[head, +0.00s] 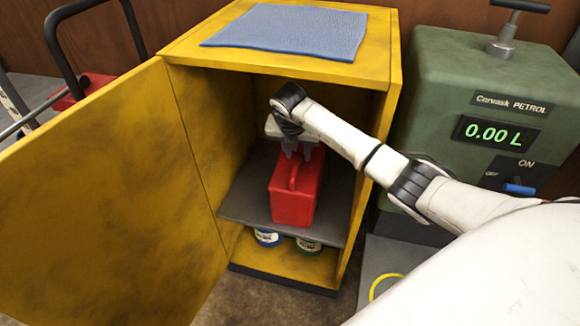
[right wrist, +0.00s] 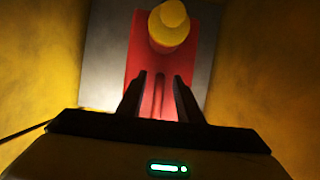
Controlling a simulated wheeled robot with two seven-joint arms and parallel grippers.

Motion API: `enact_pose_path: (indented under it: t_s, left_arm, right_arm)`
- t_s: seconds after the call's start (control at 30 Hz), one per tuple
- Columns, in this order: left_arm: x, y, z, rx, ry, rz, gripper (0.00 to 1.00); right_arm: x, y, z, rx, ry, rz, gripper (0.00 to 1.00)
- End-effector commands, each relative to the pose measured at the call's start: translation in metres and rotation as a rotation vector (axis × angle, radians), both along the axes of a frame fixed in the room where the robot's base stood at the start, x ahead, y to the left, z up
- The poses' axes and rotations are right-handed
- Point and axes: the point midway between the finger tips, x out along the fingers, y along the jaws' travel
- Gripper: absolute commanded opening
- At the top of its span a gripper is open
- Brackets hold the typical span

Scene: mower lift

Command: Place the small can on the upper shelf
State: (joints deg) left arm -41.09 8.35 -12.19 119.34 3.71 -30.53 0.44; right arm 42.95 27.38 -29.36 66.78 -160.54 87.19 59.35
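The small red can (head: 293,195) stands upright on the grey upper shelf (head: 245,205) inside the yellow cabinet, near the shelf's front edge. It also shows in the right wrist view (right wrist: 143,62), with a yellow cap (right wrist: 170,25) and a handle along its top. My right gripper (head: 298,157) is inside the cabinet, just over the can. In the right wrist view its two fingers (right wrist: 158,97) are apart, one on each side of the handle, with gaps between. My left gripper is not in view.
The yellow cabinet door (head: 110,200) stands open at left. A blue mat (head: 290,30) lies on the cabinet top. A green petrol pump (head: 440,90) reading 0.00 L stands close at right.

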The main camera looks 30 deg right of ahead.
Motion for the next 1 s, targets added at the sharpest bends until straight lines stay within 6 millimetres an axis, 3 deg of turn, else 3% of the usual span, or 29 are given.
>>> enact_pose_path:
  t_s: [0.17,0.5,0.83,0.93,1.0]
  left_arm:
    - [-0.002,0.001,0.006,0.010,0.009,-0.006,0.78]
    - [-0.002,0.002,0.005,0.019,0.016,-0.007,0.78]
    - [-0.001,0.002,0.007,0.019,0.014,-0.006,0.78]
    - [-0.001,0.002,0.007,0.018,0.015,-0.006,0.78]
    - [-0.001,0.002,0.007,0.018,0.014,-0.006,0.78]
  right_arm:
    - [-0.010,0.012,0.040,-0.003,-0.005,0.004,0.33]
    - [-0.064,0.076,0.033,0.000,0.000,0.005,0.33]
    - [-0.088,0.108,0.027,0.022,0.007,0.020,0.33]
    - [-0.099,0.142,0.008,0.136,0.036,0.105,0.33]
    - [-0.115,0.187,-0.010,0.291,0.062,0.209,0.33]
